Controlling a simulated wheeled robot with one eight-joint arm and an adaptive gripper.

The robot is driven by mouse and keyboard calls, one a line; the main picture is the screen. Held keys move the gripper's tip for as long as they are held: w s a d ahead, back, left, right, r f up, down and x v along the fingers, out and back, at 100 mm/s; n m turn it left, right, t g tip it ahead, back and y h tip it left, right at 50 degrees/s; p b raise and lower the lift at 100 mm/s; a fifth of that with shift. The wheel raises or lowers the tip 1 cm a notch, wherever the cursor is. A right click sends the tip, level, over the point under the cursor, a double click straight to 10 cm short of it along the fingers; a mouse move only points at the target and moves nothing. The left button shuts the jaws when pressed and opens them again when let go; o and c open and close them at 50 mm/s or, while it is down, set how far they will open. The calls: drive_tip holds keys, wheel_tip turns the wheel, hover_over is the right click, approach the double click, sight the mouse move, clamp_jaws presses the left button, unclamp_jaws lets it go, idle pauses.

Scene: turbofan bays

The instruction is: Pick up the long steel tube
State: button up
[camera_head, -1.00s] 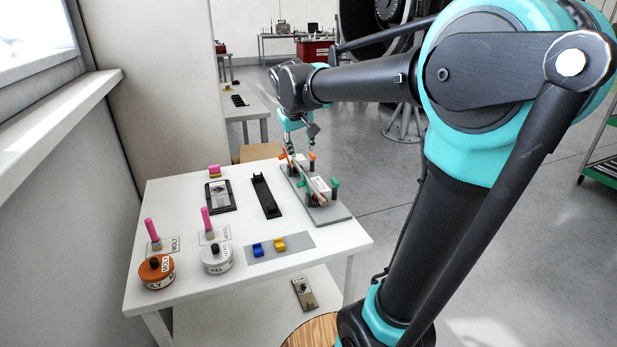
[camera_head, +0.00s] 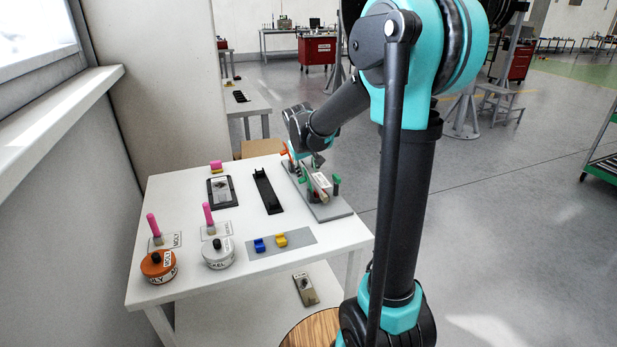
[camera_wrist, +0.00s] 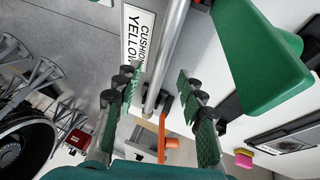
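The long steel tube (camera_wrist: 172,52) runs lengthwise between my gripper's fingers in the wrist view, with gaps to both. My gripper (camera_wrist: 156,100) is open, with green-padded fingers left and right of the tube. In the head view the wrist is low over the back end of the grey fixture plate (camera_head: 332,212), and the fingertips are hard to make out. A green clamp (camera_wrist: 262,65) stands right of the tube and an orange clamp (camera_wrist: 167,142) is near its lower end. A label reading "CUSHION YELLOW" (camera_wrist: 138,45) lies beside the tube.
On the white table (camera_head: 190,280) are a black cradle (camera_head: 266,192), a dark framed tray (camera_head: 222,192), an orange tin (camera_head: 157,265), a white tin (camera_head: 217,254), and blue (camera_head: 259,245) and yellow (camera_head: 281,240) blocks on a grey mat. The table's middle is mostly clear.

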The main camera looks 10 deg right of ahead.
drive_tip(key=shift+x, duration=1.15)
drive_tip(key=shift+c, duration=0.5)
clamp_jaws()
